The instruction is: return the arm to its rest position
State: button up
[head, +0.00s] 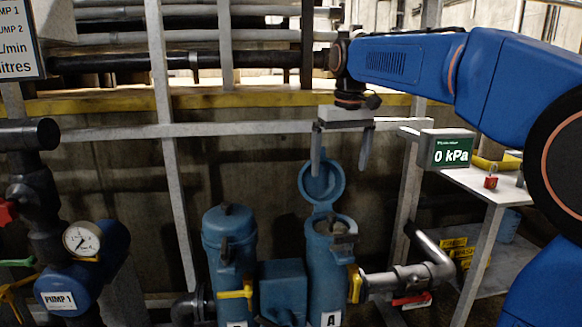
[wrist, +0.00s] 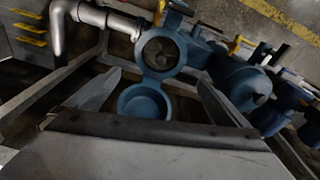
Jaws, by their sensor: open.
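My gripper (head: 341,150) hangs down from the blue arm, its two fingers spread apart with nothing between them. It is above the open blue lid (head: 322,178) of canister A (head: 328,262). In the wrist view the fingers of my gripper (wrist: 152,98) spread on both sides of the round lid (wrist: 144,104). The open mouth of the canister (wrist: 163,52) shows beyond it, with something grey inside. The gripper looks apart from both lid and canister. My arm stretches from the right edge across the top right.
A closed blue canister (head: 229,245) stands left of canister A. A display reading 0 kPa (head: 452,150) and a small table (head: 490,185) are on the right, below my arm. Grey rails (head: 230,128) run behind. A gauge (head: 82,240) is at the left.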

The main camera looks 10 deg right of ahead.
jog(key=s+d+f+m+t, duration=0.1)
jog(key=s+d+f, duration=0.2)
jog(key=s+f, duration=0.9)
jog(key=s+d+f+m+t, duration=0.1)
jog(key=s+d+f+t, duration=0.1)
jog(key=s+f, duration=1)
jog(key=s+d, duration=0.1)
jog(key=s, duration=0.6)
jog(key=shift+d+f, duration=0.15)
jog(key=shift+f, duration=0.15)
